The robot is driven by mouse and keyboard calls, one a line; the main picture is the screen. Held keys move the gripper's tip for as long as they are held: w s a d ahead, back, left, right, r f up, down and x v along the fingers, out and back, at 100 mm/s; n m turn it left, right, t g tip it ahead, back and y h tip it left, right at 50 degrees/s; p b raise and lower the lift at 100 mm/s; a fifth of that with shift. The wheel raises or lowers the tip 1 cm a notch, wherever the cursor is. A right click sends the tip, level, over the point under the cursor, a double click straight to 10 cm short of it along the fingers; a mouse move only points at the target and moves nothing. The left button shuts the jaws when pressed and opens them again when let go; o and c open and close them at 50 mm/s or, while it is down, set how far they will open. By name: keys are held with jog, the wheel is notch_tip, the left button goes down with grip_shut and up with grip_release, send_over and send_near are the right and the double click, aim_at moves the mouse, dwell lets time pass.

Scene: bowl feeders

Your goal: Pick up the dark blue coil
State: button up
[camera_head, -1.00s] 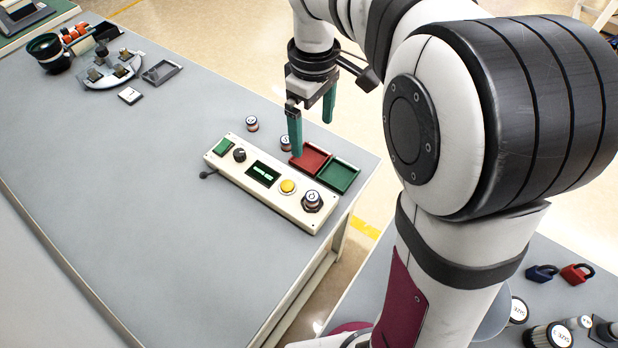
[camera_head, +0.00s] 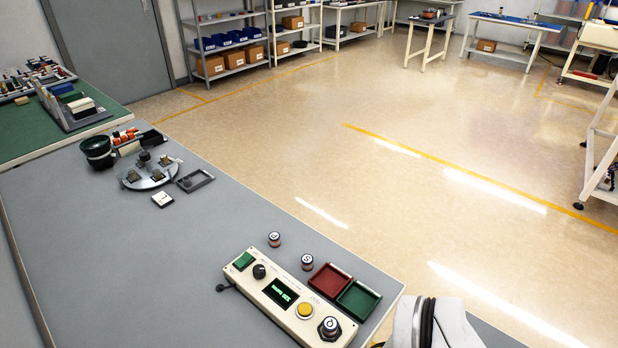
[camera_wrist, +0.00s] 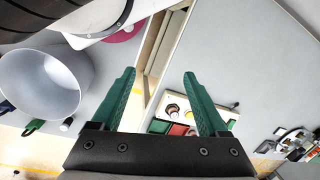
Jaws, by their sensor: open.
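I cannot pick out a dark blue coil for certain in either view. In the head view, two small dark cylinders with pale marked tops, one (camera_head: 274,239) and another (camera_head: 307,262), stand on the grey table behind the control panel. Several orange round pieces (camera_head: 124,136) sit beside the black bowl (camera_head: 97,152) at the far left end. My gripper (camera_wrist: 160,75) shows only in the wrist view, with its green fingers wide apart and nothing between them. The control panel (camera_wrist: 175,106) shows beyond the fingers, well away from them.
A control panel (camera_head: 291,300), red tray (camera_head: 330,281) and green tray (camera_head: 358,299) stand near the table's right end. A round plate with blocks (camera_head: 148,175) and a small frame (camera_head: 194,180) lie farther back. The table's middle is clear. A grey bowl (camera_wrist: 42,85) shows in the wrist view.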

aim_at(329, 325)
jog(key=shift+w+a, duration=0.1)
jog(key=w+a+f+m+t+y, duration=0.1)
jog(key=w+a+f+t, duration=0.1)
jog(key=w+a+f, duration=0.5)
jog(key=w+a+f+t+y, duration=0.1)
jog(key=w+a+f, duration=0.25)
jog(key=a, duration=0.45)
jog(key=d+f+t+h, duration=0.1)
jog(key=f+h, duration=0.1)
jog(key=f, duration=0.1)
jog(key=d+f+t+h, duration=0.2)
jog(key=h, duration=0.1)
jog(key=w+d+f+m+t+h, duration=0.1)
jog(key=d+f+t+h, duration=0.1)
jog(key=f, duration=0.1)
jog(key=shift+w+d+f+h, duration=0.1)
jog(key=shift+f+h, duration=0.2)
jog(key=shift+f, duration=0.05)
jog(key=d+r+n+t+h, duration=0.2)
jog(key=d+r+t+h, duration=0.1)
jog(key=d+t, duration=0.1)
jog(key=x, duration=1.5)
jog(key=shift+w+d+r, duration=0.1)
jog(key=shift+d, duration=0.15)
grip_shut()
